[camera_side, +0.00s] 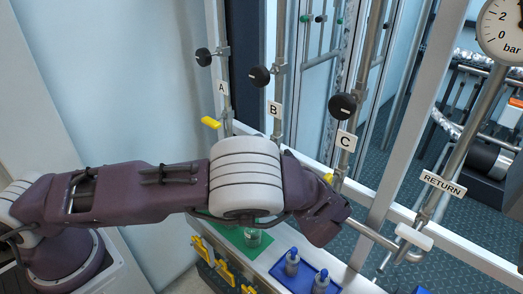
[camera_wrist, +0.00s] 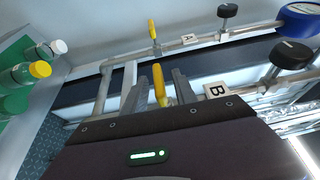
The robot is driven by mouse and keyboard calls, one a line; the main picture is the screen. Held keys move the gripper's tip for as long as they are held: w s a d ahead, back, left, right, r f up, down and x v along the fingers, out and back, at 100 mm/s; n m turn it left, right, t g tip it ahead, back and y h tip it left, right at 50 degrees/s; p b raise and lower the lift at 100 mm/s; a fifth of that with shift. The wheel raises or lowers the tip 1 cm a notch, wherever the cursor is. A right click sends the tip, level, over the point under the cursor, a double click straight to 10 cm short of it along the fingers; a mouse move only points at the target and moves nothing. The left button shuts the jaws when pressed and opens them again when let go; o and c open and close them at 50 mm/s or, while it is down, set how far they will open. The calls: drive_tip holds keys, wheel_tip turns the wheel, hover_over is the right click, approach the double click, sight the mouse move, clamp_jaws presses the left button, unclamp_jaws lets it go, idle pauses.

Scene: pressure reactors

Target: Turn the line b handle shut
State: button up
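The line b handle is a yellow lever (camera_wrist: 159,84) beside the B label (camera_wrist: 216,91) in the wrist view. My gripper (camera_wrist: 158,88) is open, with one dark finger on each side of this lever and a gap visible on both sides. In the side view the B label (camera_side: 273,109) shows on the middle pipe, but my arm hides the B lever and my fingers. The lever's foot is hidden behind my gripper body in the wrist view.
Line A's yellow lever (camera_side: 210,122) is nearby; it also shows in the wrist view (camera_wrist: 152,29). Black knobs sit on pipes A (camera_side: 203,57), B (camera_side: 259,76) and C (camera_side: 342,106). Bottles stand on a blue tray (camera_side: 281,270). A RETURN pipe (camera_side: 462,150) is at right.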

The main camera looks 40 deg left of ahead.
drive_tip(key=shift+d, duration=0.1)
drive_tip(key=v, duration=0.7)
drive_tip(key=s+a+r+n+g+h, duration=0.3)
drive_tip(key=s+a+r+g+h, duration=0.4)
drive_tip(key=a, duration=0.3)
drive_tip(key=s+r+t+h, duration=0.3)
drive_tip(key=s+h, duration=0.2)
drive_tip(key=s, duration=0.4)
drive_tip(key=s+d+r+n+t+h, duration=0.1)
drive_tip(key=s+r+h, duration=0.3)
drive_tip(key=s, duration=0.5)
drive_tip(key=shift+s+d+n+t+h, duration=0.2)
drive_tip(key=shift+n+t+h, duration=0.15)
drive_tip(key=shift+t, duration=0.55)
